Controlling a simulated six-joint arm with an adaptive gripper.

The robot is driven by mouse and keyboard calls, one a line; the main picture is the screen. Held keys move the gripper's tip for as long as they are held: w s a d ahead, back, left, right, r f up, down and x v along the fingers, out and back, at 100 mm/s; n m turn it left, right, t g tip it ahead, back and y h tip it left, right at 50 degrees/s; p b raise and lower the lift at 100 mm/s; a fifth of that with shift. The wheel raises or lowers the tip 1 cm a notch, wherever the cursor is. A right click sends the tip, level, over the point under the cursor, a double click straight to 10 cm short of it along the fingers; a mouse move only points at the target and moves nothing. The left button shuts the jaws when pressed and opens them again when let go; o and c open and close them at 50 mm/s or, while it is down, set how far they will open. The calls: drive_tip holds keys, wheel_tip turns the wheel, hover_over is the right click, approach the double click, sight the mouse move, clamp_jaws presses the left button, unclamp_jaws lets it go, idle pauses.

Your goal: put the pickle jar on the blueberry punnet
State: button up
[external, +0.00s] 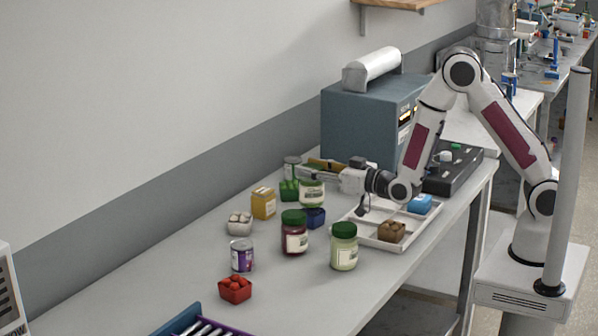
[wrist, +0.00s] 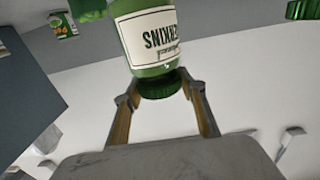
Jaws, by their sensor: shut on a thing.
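The pickle jar (external: 312,190), green with a white label, is upright in the external view. In the wrist view the jar (wrist: 150,40) shows its gherkins label upside down, with its green lid between the fingers. My gripper (external: 318,171) is shut on the jar near its lid; the wrist view shows the two fingers (wrist: 160,92) either side of it. The blueberry punnet (external: 314,218), small and dark blue, shows just below the jar's base. I cannot tell whether they touch. The punnet is not visible in the wrist view.
A dark red jar (external: 294,235) and a pale green jar (external: 343,250) stand in front. A green punnet (external: 289,191), a can (external: 291,168) and a yellow box (external: 263,204) are close by. A white divided tray (external: 372,239) lies right.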

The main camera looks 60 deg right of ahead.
drive_tip(key=shift+f, duration=0.5)
drive_tip(key=shift+f, duration=0.1)
drive_tip(key=o, duration=1.5)
drive_tip(key=shift+f, duration=0.1)
drive_tip(key=shift+s, duration=1.05)
drive_tip(key=shift+s+r, duration=0.5)
drive_tip(key=shift+r, duration=3.15)
